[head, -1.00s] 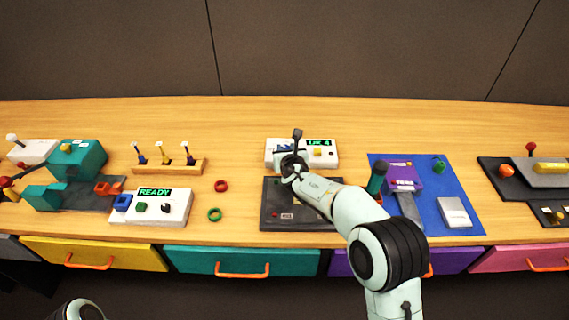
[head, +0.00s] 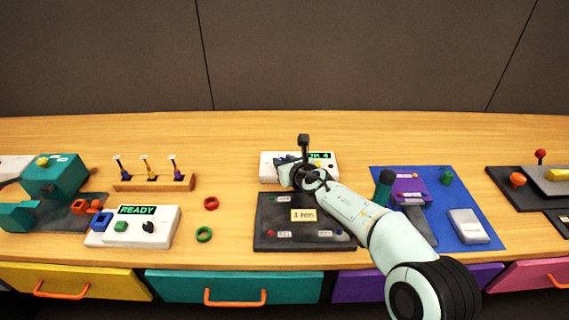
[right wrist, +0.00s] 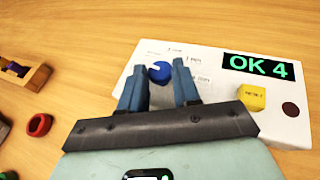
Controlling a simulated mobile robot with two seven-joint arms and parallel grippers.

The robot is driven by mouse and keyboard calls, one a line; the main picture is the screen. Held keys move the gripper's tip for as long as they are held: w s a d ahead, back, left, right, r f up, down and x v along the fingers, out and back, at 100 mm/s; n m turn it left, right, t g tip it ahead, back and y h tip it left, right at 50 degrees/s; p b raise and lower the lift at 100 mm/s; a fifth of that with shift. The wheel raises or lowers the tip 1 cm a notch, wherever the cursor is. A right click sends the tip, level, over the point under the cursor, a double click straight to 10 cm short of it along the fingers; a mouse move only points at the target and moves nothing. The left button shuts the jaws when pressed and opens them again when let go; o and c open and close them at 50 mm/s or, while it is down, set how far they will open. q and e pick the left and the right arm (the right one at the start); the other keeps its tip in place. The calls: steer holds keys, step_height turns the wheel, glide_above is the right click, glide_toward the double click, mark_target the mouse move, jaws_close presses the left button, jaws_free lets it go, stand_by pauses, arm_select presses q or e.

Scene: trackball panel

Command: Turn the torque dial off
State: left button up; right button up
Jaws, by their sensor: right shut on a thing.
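A white box with a green "OK 4" display (right wrist: 258,67) stands at the back middle of the bench. The blue torque dial (right wrist: 159,71) is on its top, with small printed marks around it too small to read surely. My right gripper (right wrist: 160,80), with blue fingertips, is shut on the dial, one finger at each side. In the head view my right gripper (head: 286,161) reaches over the left part of the white box (head: 328,172) and hides the dial. My left gripper is not in view.
The box also has a yellow button (right wrist: 252,97) and a dark red round spot (right wrist: 290,109). In front lies a dark panel (head: 275,240) with a "1 Nm" card (head: 303,215). A red ring (head: 211,203) and a green ring (head: 204,234) lie left of it.

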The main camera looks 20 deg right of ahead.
steer(key=shift+r, duration=0.1)
steer(key=o, duration=1)
steer(key=v, duration=1.2)
steer(key=shift+s+d+r+p, duration=0.1)
steer(key=shift+s+r+p, duration=0.05)
steer(key=shift+s+p, duration=0.2)
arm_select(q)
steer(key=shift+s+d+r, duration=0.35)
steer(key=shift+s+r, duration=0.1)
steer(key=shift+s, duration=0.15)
arm_select(e)
steer(key=shift+s, duration=0.3)
